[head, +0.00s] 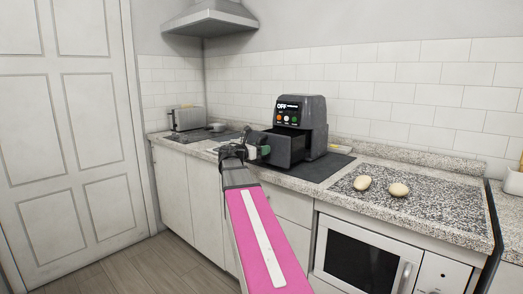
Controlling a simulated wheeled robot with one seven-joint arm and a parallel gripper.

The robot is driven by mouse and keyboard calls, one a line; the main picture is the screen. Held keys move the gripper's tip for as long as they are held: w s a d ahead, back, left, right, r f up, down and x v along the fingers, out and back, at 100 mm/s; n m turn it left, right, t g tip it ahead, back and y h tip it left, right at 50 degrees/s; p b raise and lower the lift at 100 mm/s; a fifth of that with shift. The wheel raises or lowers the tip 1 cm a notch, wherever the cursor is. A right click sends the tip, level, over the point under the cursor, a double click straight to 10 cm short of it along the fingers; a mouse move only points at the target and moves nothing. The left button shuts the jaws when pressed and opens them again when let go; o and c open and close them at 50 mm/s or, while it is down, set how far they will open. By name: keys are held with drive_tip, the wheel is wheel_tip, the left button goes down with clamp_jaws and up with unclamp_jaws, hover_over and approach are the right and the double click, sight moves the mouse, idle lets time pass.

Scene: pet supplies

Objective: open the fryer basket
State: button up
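The dark air fryer (308,112) stands on the counter, with "OFF" and several coloured buttons on its upper front. Its basket (287,149) is slid partly out of the front, toward the left, and its open top shows. A grey-green handle (264,150) sits on the basket's front. My gripper (247,152) is at the left of the basket, right by the handle. Its dark fingers are small and overlap the handle area, so I cannot tell whether they are open or shut, or whether they touch it.
The fryer stands on a dark mat (318,169). Two potato-like items (398,189) lie on a speckled board (425,195) at right. A toaster (187,118) stands at the back left. A white oven (362,258) is under the counter. Floor (165,265) shows clear at lower left.

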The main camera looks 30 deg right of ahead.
drive_tip(key=s+a, duration=0.2)
drive_tip(key=a, duration=0.8)
drive_tip(key=shift+a, duration=0.3)
drive_tip(key=s+a+f+m+y, duration=0.2)
drive_tip(key=a+f+m+y, duration=0.1)
drive_tip(key=f, duration=0.6)
drive_tip(key=s+a+f+m+g+y, duration=0.1)
drive_tip(key=s+a+f+m+y, duration=0.15)
drive_tip(key=f, duration=0.75)
drive_tip(key=s+a+f+m+y, duration=0.2)
drive_tip(key=f+m+y, duration=0.2)
drive_tip(key=f, duration=0.5)
drive_tip(key=s+a+f+m+g+y, duration=0.2)
drive_tip(key=s+a+f+m+y, duration=0.6)
drive_tip(key=f, duration=0.7)
drive_tip(key=s+a+m, duration=0.2)
drive_tip(key=a, duration=0.2)
drive_tip(key=shift+s+a+f+m, duration=0.15)
drive_tip(key=shift+a+f+m, duration=0.1)
drive_tip(key=shift+m, duration=0.1)
